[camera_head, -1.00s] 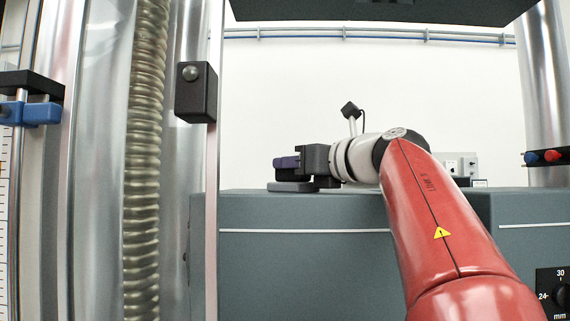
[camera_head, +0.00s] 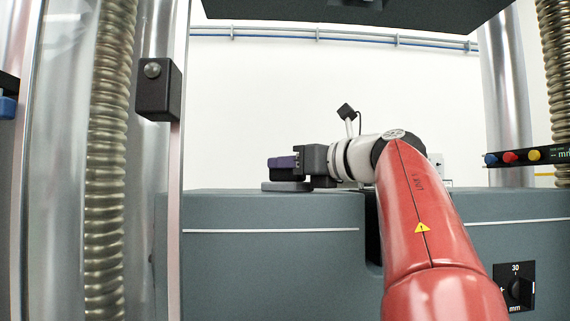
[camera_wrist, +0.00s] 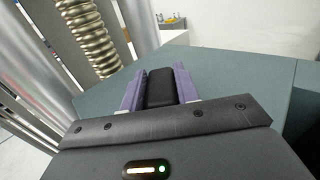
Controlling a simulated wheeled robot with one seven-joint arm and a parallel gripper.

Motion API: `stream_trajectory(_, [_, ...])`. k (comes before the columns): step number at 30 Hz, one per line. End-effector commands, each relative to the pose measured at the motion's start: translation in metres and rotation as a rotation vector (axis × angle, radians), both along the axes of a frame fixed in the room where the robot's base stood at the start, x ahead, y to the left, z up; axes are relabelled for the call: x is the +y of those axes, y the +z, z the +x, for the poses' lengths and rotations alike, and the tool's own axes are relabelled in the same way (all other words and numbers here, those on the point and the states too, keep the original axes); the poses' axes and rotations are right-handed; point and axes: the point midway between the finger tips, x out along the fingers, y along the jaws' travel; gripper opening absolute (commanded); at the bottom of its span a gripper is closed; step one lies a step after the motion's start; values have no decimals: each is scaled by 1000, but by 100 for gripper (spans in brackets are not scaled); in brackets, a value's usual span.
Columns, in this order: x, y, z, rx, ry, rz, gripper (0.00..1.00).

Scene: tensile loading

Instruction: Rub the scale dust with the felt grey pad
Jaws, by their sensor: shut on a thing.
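My gripper (camera_head: 283,163) is shut on the felt grey pad (camera_head: 286,186), low over the grey-green machine bed (camera_head: 260,260). In the head view the pad's flat grey base lies at or just above the bed's top; I cannot tell if it touches. In the wrist view the purple fingers of my gripper (camera_wrist: 159,82) flank the pad's black handle (camera_wrist: 160,88); the pad's base is hidden there. I cannot make out scale dust in either view.
A ribbed screw column (camera_head: 106,150) and a rail with a black block (camera_head: 158,90) stand on the left. A steel column (camera_head: 505,100) stands on the right. A dark crosshead (camera_head: 360,10) hangs overhead. The bed left of the pad looks clear.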

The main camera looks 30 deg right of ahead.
Motion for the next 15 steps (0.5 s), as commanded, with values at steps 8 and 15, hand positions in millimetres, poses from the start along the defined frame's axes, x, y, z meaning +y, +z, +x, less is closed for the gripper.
stream_trajectory(8, [-1, 19, 1, 1, -3, -4, 7])
stream_trajectory(15, [-2, 43, 1, -1, -3, -3, 7])
